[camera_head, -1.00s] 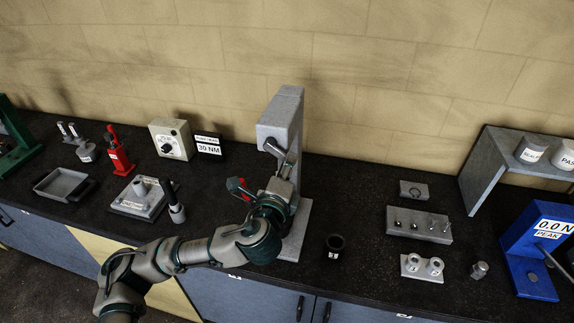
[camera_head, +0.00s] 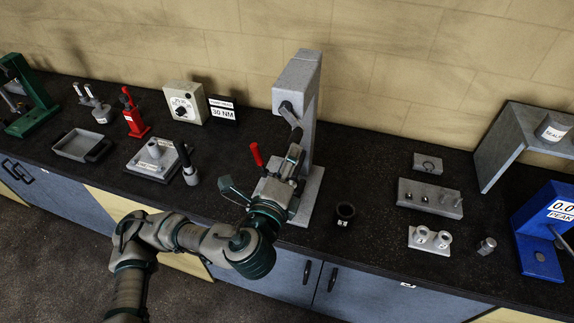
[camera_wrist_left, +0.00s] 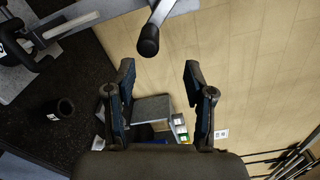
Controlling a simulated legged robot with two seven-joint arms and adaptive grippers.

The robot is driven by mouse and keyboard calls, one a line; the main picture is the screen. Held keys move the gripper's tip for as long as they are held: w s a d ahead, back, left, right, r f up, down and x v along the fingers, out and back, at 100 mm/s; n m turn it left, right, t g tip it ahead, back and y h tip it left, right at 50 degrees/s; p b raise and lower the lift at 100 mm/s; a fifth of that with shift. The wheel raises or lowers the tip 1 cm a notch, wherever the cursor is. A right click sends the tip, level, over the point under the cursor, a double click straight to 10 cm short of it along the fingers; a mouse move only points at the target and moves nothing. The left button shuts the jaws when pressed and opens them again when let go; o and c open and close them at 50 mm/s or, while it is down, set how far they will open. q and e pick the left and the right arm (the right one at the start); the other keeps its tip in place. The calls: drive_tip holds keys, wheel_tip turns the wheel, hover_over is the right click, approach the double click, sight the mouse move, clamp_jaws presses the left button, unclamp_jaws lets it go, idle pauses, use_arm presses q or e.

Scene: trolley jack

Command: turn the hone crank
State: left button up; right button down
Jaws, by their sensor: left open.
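A grey column stand (camera_head: 307,95) rises from the bench, with a dark crank arm (camera_head: 290,116) on its upper front. I take this for the hone crank; its lower end is partly hidden by my gripper. My left gripper (camera_head: 264,174) is in front of the stand, just below the crank. In the left wrist view it (camera_wrist_left: 158,75) is open, with nothing between its fingers. A grey rod with a black rounded end (camera_wrist_left: 148,42) shows just above the fingertips there, probably the crank handle. My right gripper is not in view.
A red handle (camera_head: 257,153) stands close beside my gripper. A black cup (camera_head: 345,213) sits right of the stand's base. A grey fixture and dark-handled tool (camera_head: 187,165) stand left. Grey blocks (camera_head: 428,197) and a blue gauge frame (camera_head: 540,232) are at right.

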use_arm(q)
drive_tip(key=shift+v, duration=0.8)
drive_tip(key=shift+f, duration=0.1)
